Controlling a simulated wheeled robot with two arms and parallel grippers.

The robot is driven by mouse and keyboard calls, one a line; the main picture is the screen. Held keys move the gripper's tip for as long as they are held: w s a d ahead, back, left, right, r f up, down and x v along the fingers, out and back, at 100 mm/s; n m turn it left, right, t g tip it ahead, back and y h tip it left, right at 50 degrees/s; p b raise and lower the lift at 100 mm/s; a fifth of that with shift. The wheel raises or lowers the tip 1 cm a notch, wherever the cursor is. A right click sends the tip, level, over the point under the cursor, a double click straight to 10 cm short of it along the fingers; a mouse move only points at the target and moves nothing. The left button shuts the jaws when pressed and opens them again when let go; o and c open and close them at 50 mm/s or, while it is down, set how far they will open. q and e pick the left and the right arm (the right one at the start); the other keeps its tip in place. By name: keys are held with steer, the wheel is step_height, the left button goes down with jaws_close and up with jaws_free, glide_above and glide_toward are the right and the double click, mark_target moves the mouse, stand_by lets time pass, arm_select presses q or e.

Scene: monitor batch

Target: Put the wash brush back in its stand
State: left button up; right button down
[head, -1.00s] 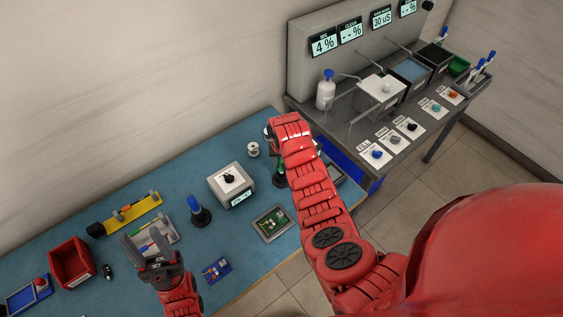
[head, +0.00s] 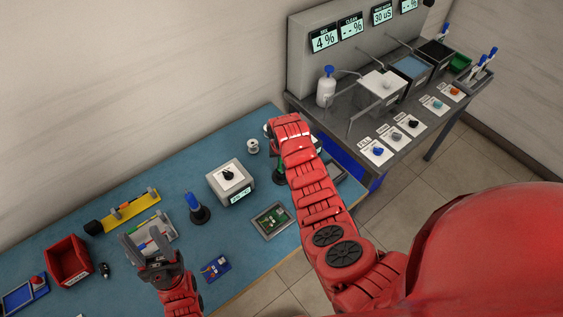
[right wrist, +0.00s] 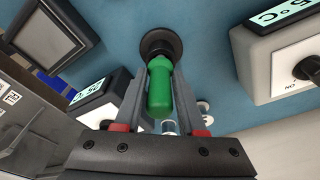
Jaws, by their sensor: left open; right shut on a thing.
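A green-handled tool, which I take to be the wash brush (right wrist: 160,92), stands between the fingers of my right gripper (right wrist: 160,86) in the right wrist view. The gripper is shut on its handle. The tool's far end meets a round black stand (right wrist: 159,42); whether it is fully seated I cannot tell. In the head view the stand (head: 279,182) is partly hidden by my right arm, as is that gripper.
A blue-handled tool (head: 194,203) stands in its own black base. A grey box with a knob (head: 231,181) and a circuit board tray (head: 271,221) stand near the right gripper. A red bin (head: 68,261) is at left. A grey wash station (head: 361,126) stands beyond the bench.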

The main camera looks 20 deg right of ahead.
steer(key=shift+f, duration=0.25)
stand_by(0.4)
steer(key=shift+f+b, duration=0.5)
steer(key=shift+c, duration=2.1)
jaws_free()
steer(key=shift+r, duration=0.1)
steer(key=r+b, duration=0.1)
steer(key=r, duration=0.1)
steer(key=r+b, duration=0.1)
steer(key=r, duration=0.2)
steer(key=s+r+b, duration=0.1)
steer(key=r, duration=0.2)
steer(key=shift+s+a+r, duration=0.1)
steer(key=shift+a+r, duration=0.05)
steer(key=shift+r, duration=0.1)
step_height(320, 180, up, 8)
steer(key=s+p, duration=0.1)
steer(key=p, duration=0.5)
steer(key=shift+s+a+r, duration=0.2)
steer(key=shift+a+r, duration=0.05)
